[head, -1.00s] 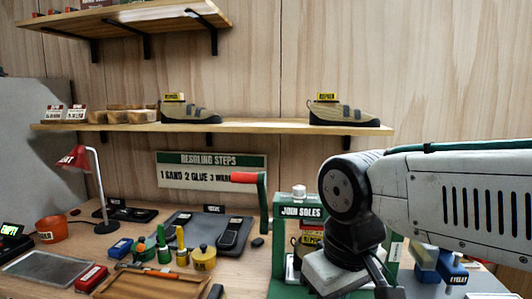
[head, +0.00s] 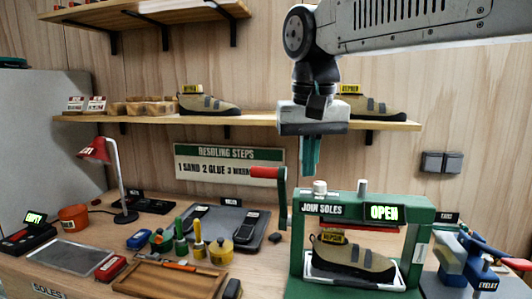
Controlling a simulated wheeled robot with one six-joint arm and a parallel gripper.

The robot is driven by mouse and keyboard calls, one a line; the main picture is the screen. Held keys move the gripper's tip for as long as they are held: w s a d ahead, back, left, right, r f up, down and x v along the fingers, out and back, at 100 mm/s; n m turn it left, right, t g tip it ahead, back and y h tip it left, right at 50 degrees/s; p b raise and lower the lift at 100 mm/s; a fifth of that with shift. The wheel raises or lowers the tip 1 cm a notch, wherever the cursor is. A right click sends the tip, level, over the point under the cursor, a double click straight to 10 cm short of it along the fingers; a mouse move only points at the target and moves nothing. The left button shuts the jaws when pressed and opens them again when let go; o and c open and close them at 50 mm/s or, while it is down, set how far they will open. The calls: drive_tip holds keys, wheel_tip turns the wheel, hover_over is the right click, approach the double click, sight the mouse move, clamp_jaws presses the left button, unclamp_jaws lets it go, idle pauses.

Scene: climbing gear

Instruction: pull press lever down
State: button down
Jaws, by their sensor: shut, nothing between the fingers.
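The green press (head: 297,262) stands on the bench at the lower right, labelled "JOIN SOLES", with a lit display (head: 384,212) reading "OPEN". Its lever (head: 268,173) has a red grip pointing left, on a green arm that rises at the press's left side.
A wall shelf (head: 250,119) with shoes runs behind my gripper. Blue tools (head: 478,262) stand to the right.

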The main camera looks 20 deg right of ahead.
drive_tip(key=w+a+r+m, duration=0.2)
drive_tip(key=w+r+m, duration=0.1)
drive_tip(key=w+r, duration=0.8)
drive_tip(key=w, duration=0.2)
drive_tip(key=shift+w+a+r+m+h, duration=0.3)
drive_tip(key=shift+w+a+r, duration=0.05)
drive_tip(key=shift+f, duration=0.1)
wheel_tip(320, 180, down, 12)
drive_tip(key=shift+f, duration=0.25)
drive_tip(key=shift+s+f, duration=0.15)
drive_tip(key=shift+f, duration=0.1)
drive_tip(key=shift+a+t, duration=0.1)
drive_tip(key=shift+t, duration=0.2)
